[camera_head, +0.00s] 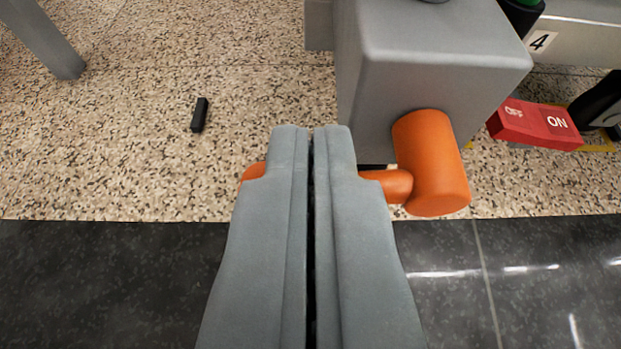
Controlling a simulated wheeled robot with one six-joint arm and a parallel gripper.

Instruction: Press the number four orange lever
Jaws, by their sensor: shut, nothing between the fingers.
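The orange lever (432,163) sticks out from the front of a grey box (430,50). It has a thick round hub and a thinner arm that runs left. My gripper (310,130) is shut and empty, and its fingers cross in front of the lever arm, hiding its middle. The arm's tip shows to the left of the fingers. I cannot tell whether the fingers touch the lever. A white label with the number 4 (540,41) is on a grey rail at the upper right.
A red ON/OFF block (534,124) sits right of the grey box, with a black part beside it. A grey leg (45,38) stands at the upper left. Dark tiles are in front.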

